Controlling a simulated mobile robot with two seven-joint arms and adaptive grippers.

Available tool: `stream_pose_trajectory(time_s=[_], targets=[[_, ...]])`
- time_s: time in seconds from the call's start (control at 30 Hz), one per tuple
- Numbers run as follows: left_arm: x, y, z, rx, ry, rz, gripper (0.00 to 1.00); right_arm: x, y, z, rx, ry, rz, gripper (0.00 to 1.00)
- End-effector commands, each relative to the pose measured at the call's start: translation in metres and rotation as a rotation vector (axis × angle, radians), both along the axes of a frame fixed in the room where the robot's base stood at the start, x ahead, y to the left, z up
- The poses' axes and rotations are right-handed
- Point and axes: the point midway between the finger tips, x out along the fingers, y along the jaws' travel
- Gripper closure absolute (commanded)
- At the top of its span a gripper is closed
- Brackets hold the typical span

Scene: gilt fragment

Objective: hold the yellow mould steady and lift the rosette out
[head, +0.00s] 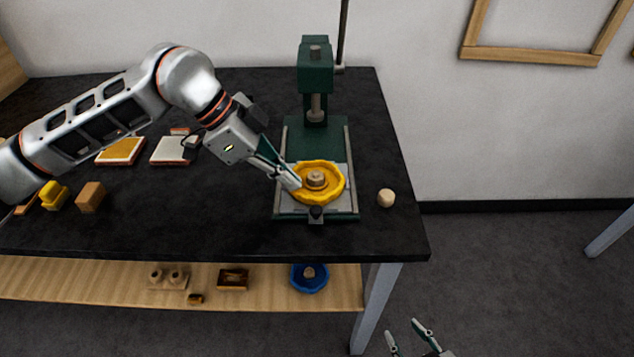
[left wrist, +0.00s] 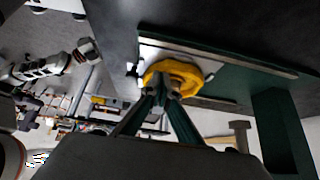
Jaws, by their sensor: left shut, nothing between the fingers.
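The yellow mould (head: 339,191) is a scalloped round dish lying on the grey plate of a green press. The rosette (head: 316,178), a small tan round piece, sits in its middle. My left gripper (head: 295,183) is shut and empty, its fingertips at the mould's left rim; I cannot tell whether they touch it. In the left wrist view the fingertips (left wrist: 168,94) come together in front of the yellow mould (left wrist: 183,70), and the rosette cannot be made out. My right gripper (head: 408,338) is open and empty at the bottom edge, low beside the table.
The green press (head: 315,68) stands behind the mould, its ram above the plate. A pale ball (head: 386,198) lies right of the plate. Blocks and trays (head: 121,151) stand at the left. A blue mould (head: 309,286) is on the lower wooden shelf (head: 70,280).

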Motion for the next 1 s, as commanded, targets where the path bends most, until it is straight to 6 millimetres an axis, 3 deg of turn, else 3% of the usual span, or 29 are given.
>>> stream_pose_trajectory(time_s=[0.37,1.0], targets=[[-0.0011,0.0004,-0.0034,0.004,0.006,0.0,1.0,0.0071,-0.0001,0.004,0.0,-0.013,0.0,0.6],[-0.0016,0.0006,-0.0046,0.005,0.008,-0.001,1.0,-0.0023,-0.0008,0.0005,-0.001,0.003,0.0,0.6]])
